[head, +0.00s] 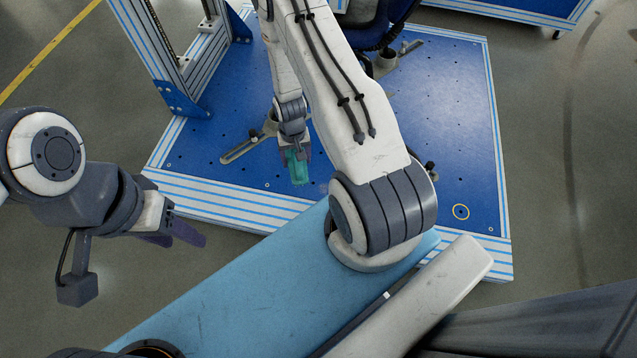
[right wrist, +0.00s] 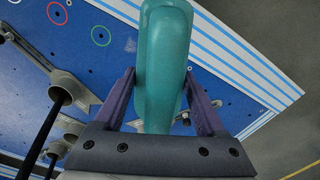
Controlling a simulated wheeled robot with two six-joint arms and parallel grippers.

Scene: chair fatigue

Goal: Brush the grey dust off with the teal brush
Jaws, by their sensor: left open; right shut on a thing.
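The teal brush (head: 297,169) is over the blue platform in the head view. It fills the upper middle of the right wrist view (right wrist: 166,50). My right gripper (head: 297,152) is shut on the brush, with a purple finger on each side of it in the right wrist view (right wrist: 162,90). The brush's far end is cut off at the top of that view. My left gripper (head: 178,237) is open and empty at the left, over the floor and away from the platform. I cannot make out the grey dust in either view.
The blue platform (head: 455,150) has white-and-blue striped edges and small holes. A yellow ring (head: 461,212) is marked on its right side. A blue-footed frame post (head: 182,98) stands at its left corner. Part of a dark blue chair (head: 368,34) shows at the back, behind my right arm.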

